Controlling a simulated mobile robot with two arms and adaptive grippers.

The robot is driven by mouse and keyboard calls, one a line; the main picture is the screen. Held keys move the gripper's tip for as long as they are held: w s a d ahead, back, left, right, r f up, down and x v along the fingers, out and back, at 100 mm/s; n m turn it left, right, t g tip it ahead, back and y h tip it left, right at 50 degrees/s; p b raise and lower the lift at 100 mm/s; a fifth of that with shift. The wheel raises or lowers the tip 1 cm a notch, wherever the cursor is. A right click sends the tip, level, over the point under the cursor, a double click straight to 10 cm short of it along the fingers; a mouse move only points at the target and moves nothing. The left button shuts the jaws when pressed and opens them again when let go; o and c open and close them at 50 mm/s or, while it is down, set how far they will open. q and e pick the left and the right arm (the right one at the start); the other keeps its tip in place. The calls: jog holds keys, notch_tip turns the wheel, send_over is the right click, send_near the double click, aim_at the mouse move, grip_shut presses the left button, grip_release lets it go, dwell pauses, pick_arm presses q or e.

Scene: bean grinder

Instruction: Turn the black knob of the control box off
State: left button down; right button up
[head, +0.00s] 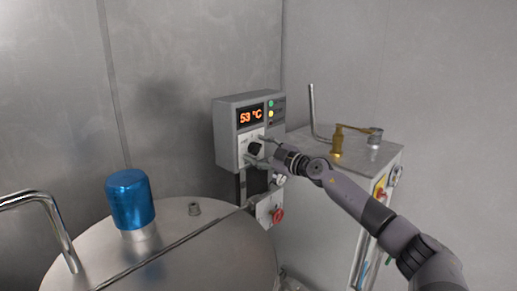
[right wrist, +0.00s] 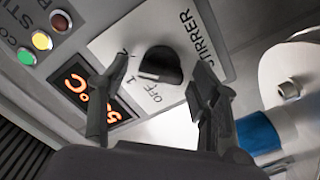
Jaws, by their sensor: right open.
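The grey control box (head: 226,118) hangs on the wall at the picture's centre, with a lit display reading about 53 °C (head: 251,116). Its black knob (head: 255,149) sits on a white plate below the display. In the right wrist view the knob (right wrist: 160,63) is round with a raised grip, beside the printed words OFF and STIRRER. Its exact setting is hard to tell. My right gripper (head: 264,150) is open in front of the plate. In the wrist view its fingers (right wrist: 163,72) stand on either side of the knob; I see no clear contact. My left gripper is out of view.
Green, yellow and dark red lights (right wrist: 42,41) sit beside the display. A metal tank (head: 180,262) with a blue cap (head: 130,200) stands front left. A smaller box with a red knob (head: 278,215) is below. A cabinet (head: 372,160) with brass fittings stands right.

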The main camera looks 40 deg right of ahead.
jog(key=shift+w, duration=0.2)
jog(key=shift+c, duration=0.3)
jog(key=c, duration=1.1)
